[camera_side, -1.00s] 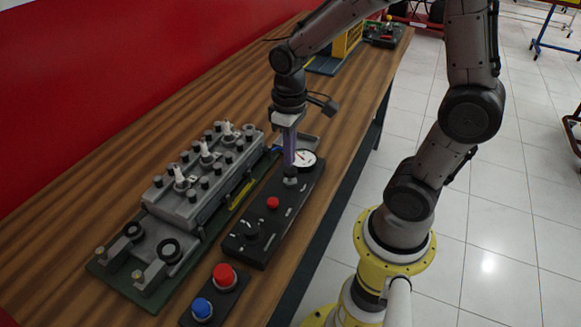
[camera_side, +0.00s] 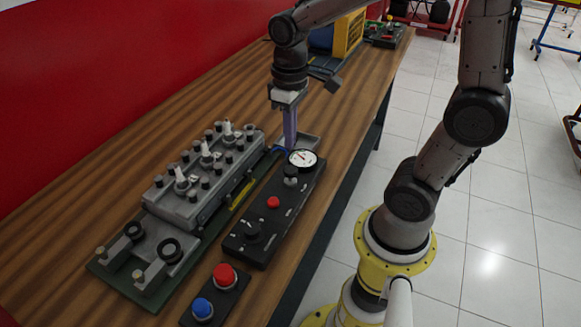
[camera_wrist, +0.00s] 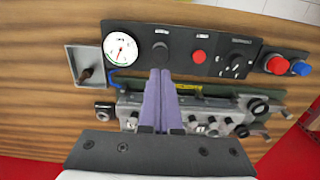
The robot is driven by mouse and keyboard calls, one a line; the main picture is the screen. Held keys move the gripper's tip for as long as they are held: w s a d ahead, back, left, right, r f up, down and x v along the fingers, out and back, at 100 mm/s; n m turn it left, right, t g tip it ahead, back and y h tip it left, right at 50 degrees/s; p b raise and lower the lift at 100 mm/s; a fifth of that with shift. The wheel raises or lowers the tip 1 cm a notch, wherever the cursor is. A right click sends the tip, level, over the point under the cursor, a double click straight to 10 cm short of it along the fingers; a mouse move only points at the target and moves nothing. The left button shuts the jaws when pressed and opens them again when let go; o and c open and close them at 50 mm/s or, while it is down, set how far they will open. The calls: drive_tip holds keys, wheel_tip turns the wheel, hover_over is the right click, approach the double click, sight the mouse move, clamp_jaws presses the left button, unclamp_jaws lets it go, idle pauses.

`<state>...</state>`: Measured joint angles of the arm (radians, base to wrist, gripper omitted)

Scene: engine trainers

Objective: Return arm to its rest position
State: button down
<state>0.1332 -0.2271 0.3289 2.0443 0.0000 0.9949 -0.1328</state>
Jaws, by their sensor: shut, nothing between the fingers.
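My gripper (camera_side: 290,146) shows in the side view with its purple fingers pointing down near the gauge end of the black control panel (camera_side: 262,216). In the wrist view my gripper (camera_wrist: 161,72) has its two fingers together with nothing between them. The fingertips appear just beside the panel's black knob (camera_wrist: 160,52). The round white gauge (camera_side: 302,158) is uncovered in the side view. The exact height of the fingertips above the bench is hard to tell.
The grey engine trainer (camera_side: 205,180) stands left of the panel. A small box with red and blue buttons (camera_side: 214,290) sits at the front. A small grey tray (camera_wrist: 87,66) lies beside the gauge. A yellow unit (camera_side: 348,36) stands farther back on the wooden bench (camera_side: 70,200).

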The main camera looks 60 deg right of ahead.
drive_tip(key=shift+a+r, duration=0.1)
drive_tip(key=shift+r, duration=0.05)
drive_tip(key=s+a+r+t, duration=0.3)
drive_tip(key=s+r+t, duration=0.2)
drive_tip(key=s, duration=0.5)
drive_tip(key=shift+a+r+t, duration=0.15)
drive_tip(key=shift+r+t, duration=0.15)
drive_tip(key=shift+r, duration=0.3)
